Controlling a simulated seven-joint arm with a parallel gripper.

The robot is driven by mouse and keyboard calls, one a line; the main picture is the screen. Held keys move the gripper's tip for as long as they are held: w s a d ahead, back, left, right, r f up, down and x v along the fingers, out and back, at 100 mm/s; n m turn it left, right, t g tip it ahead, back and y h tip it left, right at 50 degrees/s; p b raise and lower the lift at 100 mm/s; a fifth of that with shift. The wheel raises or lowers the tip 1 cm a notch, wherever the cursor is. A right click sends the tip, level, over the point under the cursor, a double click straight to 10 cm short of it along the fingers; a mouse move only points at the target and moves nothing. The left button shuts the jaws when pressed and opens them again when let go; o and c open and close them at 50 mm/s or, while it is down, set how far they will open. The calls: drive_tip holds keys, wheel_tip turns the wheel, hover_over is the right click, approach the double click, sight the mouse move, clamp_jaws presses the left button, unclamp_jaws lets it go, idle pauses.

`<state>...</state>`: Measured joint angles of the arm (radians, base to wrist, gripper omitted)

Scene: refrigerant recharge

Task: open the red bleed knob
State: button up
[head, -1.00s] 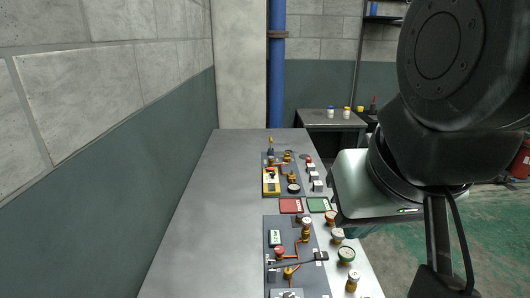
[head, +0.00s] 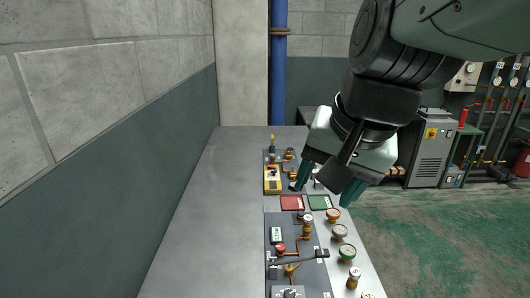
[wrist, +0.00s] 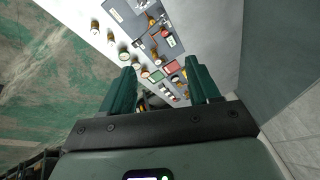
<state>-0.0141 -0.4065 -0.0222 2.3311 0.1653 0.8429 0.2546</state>
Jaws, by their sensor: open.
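A small red knob (head: 281,248) sits on the near grey panel (head: 274,221), beside orange-brown pipework. I cannot tell for sure that it is the bleed knob. My gripper (head: 327,192) is open and empty, with its two dark green fingers apart. In the head view it hangs above the bench, further back and to the right of the red knob. The wrist view shows the open fingers (wrist: 160,68) with the panels beyond them. The gripper hides part of the far panel.
A red plate (head: 292,203) and a green plate (head: 319,203) lie between the two panels. A yellow instrument (head: 272,181) stands on the far panel. Several gauges, one green-rimmed (head: 347,253), line the right edge. A black-tipped lever (head: 322,253) crosses the near panel. The bench's left side (head: 215,220) is clear.

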drive_tip(key=w+f+m+g+y, duration=0.1)
drive_tip(key=w+f+m, duration=0.5)
drive_tip(key=w, duration=0.4)
drive_tip(key=m+g+y, duration=0.2)
drive_tip(key=m, duration=1.1)
hover_over(281, 246)
drive_tip(key=s+d, duration=0.2)
drive_tip(key=d, duration=0.2)
wheel_tip(281, 246, down, 24)
drive_tip(key=x, duration=1)
drive_tip(key=shift+w+d+f, duration=0.15)
drive_tip(key=shift+w+f, duration=0.05)
drive_tip(key=shift+f, duration=0.1)
drive_tip(key=shift+c, duration=0.2)
drive_tip(key=shift+n, duration=0.3)
drive_tip(key=c, duration=1)
